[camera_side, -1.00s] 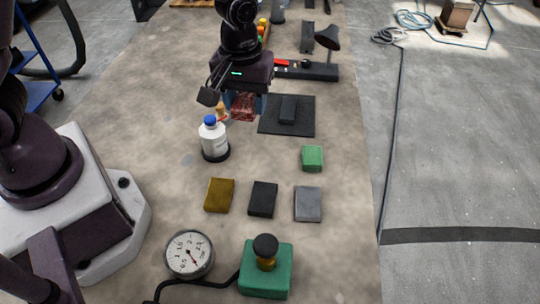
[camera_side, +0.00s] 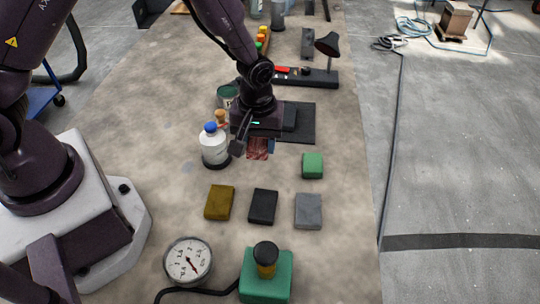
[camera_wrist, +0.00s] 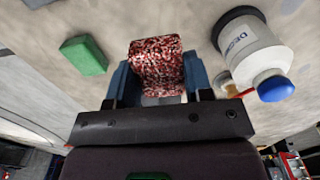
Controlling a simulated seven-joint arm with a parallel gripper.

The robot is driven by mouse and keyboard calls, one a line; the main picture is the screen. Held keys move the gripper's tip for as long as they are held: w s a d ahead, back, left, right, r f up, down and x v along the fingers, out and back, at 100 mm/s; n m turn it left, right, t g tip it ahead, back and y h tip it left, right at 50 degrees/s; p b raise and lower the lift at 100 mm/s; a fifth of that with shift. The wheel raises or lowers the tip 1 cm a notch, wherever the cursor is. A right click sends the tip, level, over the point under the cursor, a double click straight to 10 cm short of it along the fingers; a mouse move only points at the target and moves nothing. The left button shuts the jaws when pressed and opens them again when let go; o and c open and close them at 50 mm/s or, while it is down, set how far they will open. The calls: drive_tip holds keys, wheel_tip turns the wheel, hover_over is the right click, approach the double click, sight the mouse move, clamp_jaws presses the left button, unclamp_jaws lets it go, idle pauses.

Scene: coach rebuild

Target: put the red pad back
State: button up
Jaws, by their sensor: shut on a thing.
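The red pad (camera_side: 257,149) is a speckled red and white block. My gripper (camera_side: 258,147) is shut on it and holds it over the table, just right of the white bottle. In the wrist view the red pad (camera_wrist: 157,65) sits between the two blue fingers of my gripper (camera_wrist: 158,82). In the side view, an ochre pad (camera_side: 219,202), a black pad (camera_side: 263,206) and a grey pad (camera_side: 308,211) lie in a row nearer the camera. A green pad (camera_side: 312,165) lies to the right, also seen in the wrist view (camera_wrist: 84,55).
The white bottle with a blue cap (camera_side: 214,146) stands close left of my gripper. A dark mat (camera_side: 302,130) with a dark block lies behind. A round gauge (camera_side: 188,260) and a green box with a black knob (camera_side: 265,275) stand at the front. Bare table surrounds the pads.

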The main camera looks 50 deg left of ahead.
sight(270, 165)
drive_tip(key=w+f, duration=0.2)
drive_tip(key=shift+w+d+f, duration=0.1)
drive_tip(key=shift+d+f, duration=0.1)
drive_tip(key=shift+f, duration=0.1)
drive_tip(key=shift+w+f, duration=0.15)
drive_tip(key=shift+f, duration=0.75)
drive_tip(key=shift+w+f, duration=0.1)
drive_tip(key=shift+f, duration=0.8)
drive_tip(key=shift+f, duration=0.1)
drive_tip(key=o, duration=0.9)
